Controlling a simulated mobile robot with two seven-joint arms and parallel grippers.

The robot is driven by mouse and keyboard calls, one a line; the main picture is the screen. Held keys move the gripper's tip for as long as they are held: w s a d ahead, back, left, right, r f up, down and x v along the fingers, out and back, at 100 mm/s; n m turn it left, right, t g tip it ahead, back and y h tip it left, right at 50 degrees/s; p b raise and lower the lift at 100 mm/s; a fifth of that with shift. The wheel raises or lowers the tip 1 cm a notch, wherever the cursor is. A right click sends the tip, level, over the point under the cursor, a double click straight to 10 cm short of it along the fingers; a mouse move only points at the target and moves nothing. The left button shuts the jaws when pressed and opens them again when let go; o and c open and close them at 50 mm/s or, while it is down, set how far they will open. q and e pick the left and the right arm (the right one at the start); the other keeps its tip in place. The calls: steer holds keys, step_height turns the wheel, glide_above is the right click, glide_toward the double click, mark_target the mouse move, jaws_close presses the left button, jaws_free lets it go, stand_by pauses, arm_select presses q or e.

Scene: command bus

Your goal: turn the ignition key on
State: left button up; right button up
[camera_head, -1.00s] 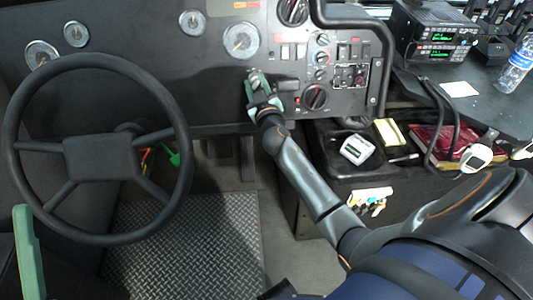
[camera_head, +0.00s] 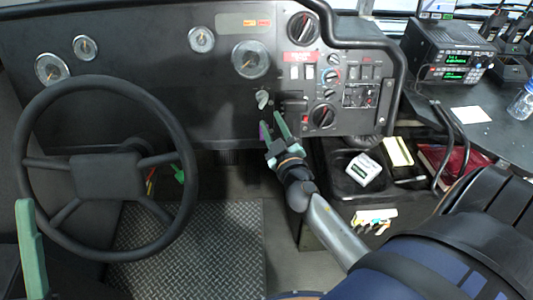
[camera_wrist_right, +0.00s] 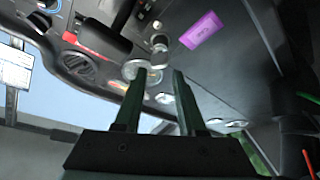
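The ignition key (camera_head: 262,99) is a small silver piece in the dark dashboard, right of the steering wheel and below the large gauge. A silver knob-like piece that looks like it shows in the right wrist view (camera_wrist_right: 158,43). A purple tag (camera_wrist_right: 202,31) lies near it there; in the head view it is partly behind my finger. My right gripper (camera_head: 270,119) is open and empty, just below the key and apart from it. In the wrist view its two green fingers (camera_wrist_right: 157,72) stand apart. One green finger of my left gripper (camera_head: 28,245) shows at the lower left.
The steering wheel (camera_head: 108,168) stands left of my right gripper. The switch panel (camera_head: 345,88) with knobs is close on the right. A radio (camera_head: 447,53) and a bottle (camera_head: 522,102) are on the right-hand shelf. A black tray (camera_head: 345,192) holds small items.

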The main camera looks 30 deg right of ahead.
arm_select(q)
step_height(320, 180, up, 16)
steer(key=p, duration=1.6)
steer(key=shift+f, duration=0.15)
arm_select(e)
steer(key=s+a+f+g+y, duration=0.4)
steer(key=s+a+g+y, duration=0.3)
steer(key=s+a, duration=0.6)
steer(key=s, duration=0.4)
steer(key=shift+a+f+m, duration=0.2)
steer(key=shift+a+m, duration=0.1)
steer(key=shift+m, duration=0.1)
